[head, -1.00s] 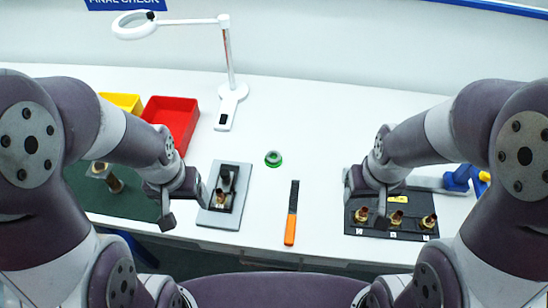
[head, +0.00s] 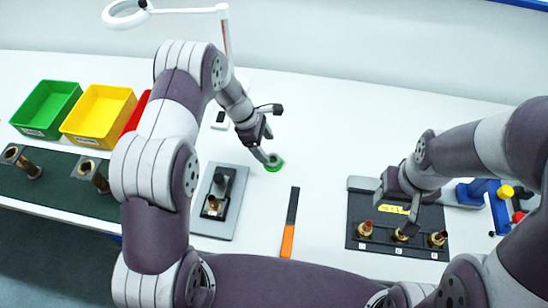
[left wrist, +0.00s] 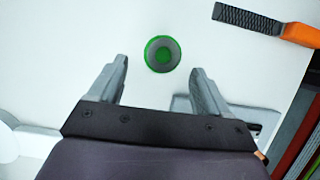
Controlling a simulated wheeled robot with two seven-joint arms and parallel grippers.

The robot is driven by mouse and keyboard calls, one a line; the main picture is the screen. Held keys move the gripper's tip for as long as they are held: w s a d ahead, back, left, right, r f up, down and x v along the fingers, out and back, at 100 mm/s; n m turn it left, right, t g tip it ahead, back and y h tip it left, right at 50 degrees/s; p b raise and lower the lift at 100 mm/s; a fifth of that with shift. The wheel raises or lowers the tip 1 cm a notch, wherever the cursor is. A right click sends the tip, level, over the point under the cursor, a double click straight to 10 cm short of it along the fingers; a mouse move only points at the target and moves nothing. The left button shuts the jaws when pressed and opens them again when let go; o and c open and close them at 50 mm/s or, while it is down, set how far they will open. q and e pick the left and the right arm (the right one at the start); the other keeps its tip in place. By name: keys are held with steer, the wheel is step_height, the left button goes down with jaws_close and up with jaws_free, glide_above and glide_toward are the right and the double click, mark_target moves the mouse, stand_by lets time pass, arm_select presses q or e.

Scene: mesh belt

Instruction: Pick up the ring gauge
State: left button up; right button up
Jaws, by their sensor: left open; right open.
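The ring gauge (head: 274,164) is a small round piece with a green rim, lying on the white table near the middle. In the left wrist view the ring gauge (left wrist: 162,54) shows a grey centre and sits just beyond the fingertips, roughly centred between them. My left gripper (head: 266,154) is open and empty, close to the ring gauge; its fingers partly cover it in the head view. The left wrist view also shows my left gripper (left wrist: 160,68) with its fingers wide apart. My right gripper (head: 408,222) is over the dark mat at the right, away from the ring gauge.
A file with an orange handle (head: 287,241) lies right of a grey plate (head: 228,215) with a black fixture. Brass fittings stand on the dark mat (head: 378,246). Green (head: 47,107) and yellow (head: 98,113) bins stand at left. A white magnifier lamp (head: 222,45) stands behind.

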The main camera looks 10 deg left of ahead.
mark_target(274, 163)
arm_select(q)
steer(key=x, duration=0.1)
steer(key=p+x, duration=0.2)
steer(key=x, duration=0.1)
steer(key=shift+s+a+f, duration=0.1)
steer(key=shift+s+f, duration=0.05)
steer(key=shift+s, duration=0.2)
steer(key=shift+s+f, duration=0.2)
steer(key=shift+f, duration=0.15)
steer(key=shift+w, duration=0.15)
steer(key=shift+w+f, duration=0.1)
steer(key=c, duration=1.3)
steer(key=shift+o, duration=0.2)
